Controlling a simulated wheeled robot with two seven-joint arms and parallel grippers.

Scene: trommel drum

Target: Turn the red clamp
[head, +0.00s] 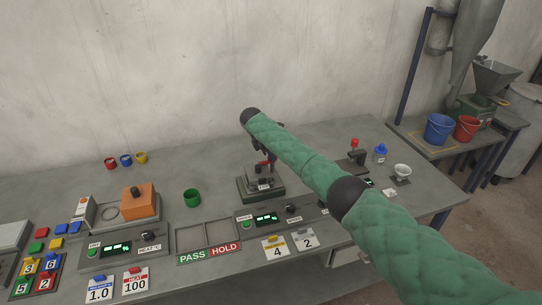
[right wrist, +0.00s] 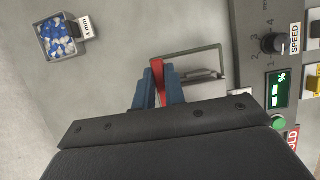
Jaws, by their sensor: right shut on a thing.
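The red clamp (right wrist: 159,82) shows in the right wrist view as a narrow red bar between the two blue fingers of my right gripper (right wrist: 160,88). The fingers are shut on it. In the head view my right gripper (head: 268,160) reaches down over a small machine with a dark green base (head: 262,193), and a bit of red shows by the fingers. My green arm hides part of this machine. In the right wrist view a dark rectangular frame (right wrist: 190,52) with a metal rod stands just beside the clamp. My left gripper is not in view.
A control panel (right wrist: 279,90) with a SPEED knob (right wrist: 273,43) lies to the right in the right wrist view. A small tray of blue and white pellets (right wrist: 60,40) sits at upper left. In the head view a green cup (head: 192,197) and an orange block (head: 138,201) stand left.

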